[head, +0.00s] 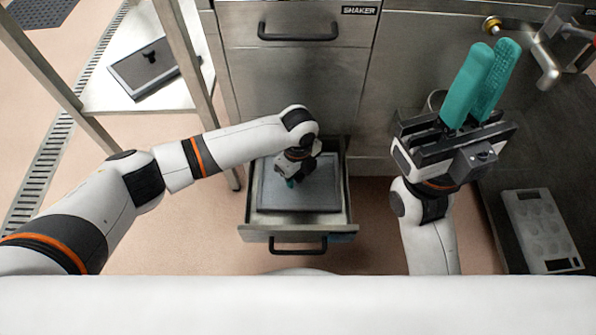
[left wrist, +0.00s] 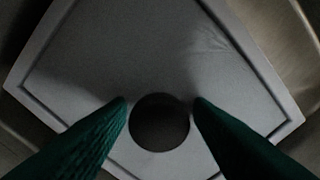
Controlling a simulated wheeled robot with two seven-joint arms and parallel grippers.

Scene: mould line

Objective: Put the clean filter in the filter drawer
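A flat grey filter (head: 318,192) lies inside the open filter drawer (head: 340,238), low in the cabinet. My left gripper (head: 291,183) points down over the filter's left part. In the left wrist view, the grey panel (left wrist: 150,50) has a dark groove near its edge. A dark round knob or hole (left wrist: 160,122) shows between the two green fingers, which stand apart with narrow gaps beside it. Contact is not visible. Another grey panel (head: 135,80) with a black handle lies on the shelf at the left. My right gripper (head: 482,85) is raised, empty and open.
A steel shelf stand (head: 120,103) is at the left. A closed drawer marked SHAKER (head: 345,30) is above the open one. A brass fitting (head: 491,25) and pipe are at upper right. A light tray with round hollows (head: 541,230) is at right.

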